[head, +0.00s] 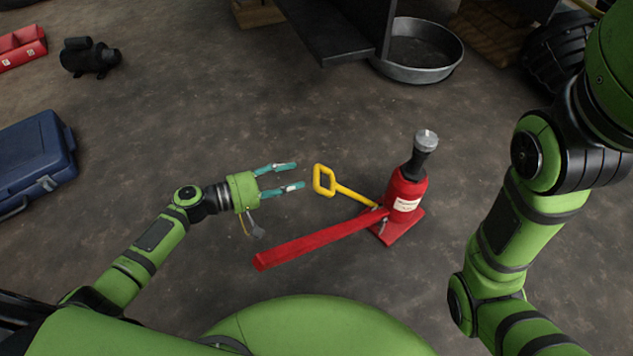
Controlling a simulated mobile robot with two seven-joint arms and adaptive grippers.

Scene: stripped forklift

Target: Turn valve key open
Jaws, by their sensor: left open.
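A yellow valve key (350,191) with a loop handle points left from the base of a red bottle jack (405,190). Its far end meets the jack near the bottom. My left gripper (298,177) is open and empty, just left of the loop handle, with its fingers pointing right toward it. A small gap shows between the fingertips and the loop. My right arm comes down along the right side, and its gripper is out of view.
A long red bar (315,241) reaches left from the jack, below the left gripper. A metal pan (420,52) and dark forklift parts (330,28) lie behind. A blue case (36,163) is at far left. Floor around the gripper is clear.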

